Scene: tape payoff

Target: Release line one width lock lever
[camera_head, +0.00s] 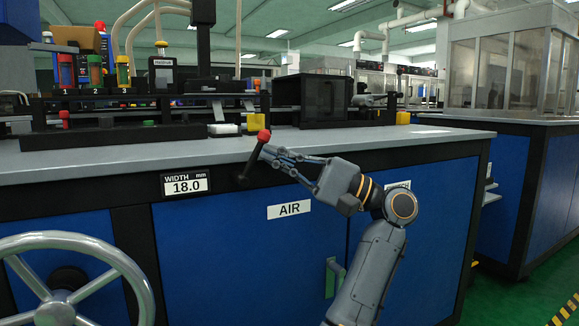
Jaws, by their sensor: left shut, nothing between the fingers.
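A black lever with a red ball knob (264,136) stands out from the bench front, just right of the WIDTH display (186,183), which reads 18.0 mm. The lever tilts up and to the right from its pivot. My left gripper (266,153) comes from the right side of the picture, its fingertips at the lever's upper shaft just below the knob. The fingers are shut with nothing between them. I cannot tell whether they touch the shaft. My right gripper is not in view.
A large metal handwheel (100,262) fills the lower left. An AIR label (289,210) and a door handle (334,277) are on the blue front. Another red knob (64,115) and numbered coloured cylinders stand on the bench. A black box (312,101) sits farther right.

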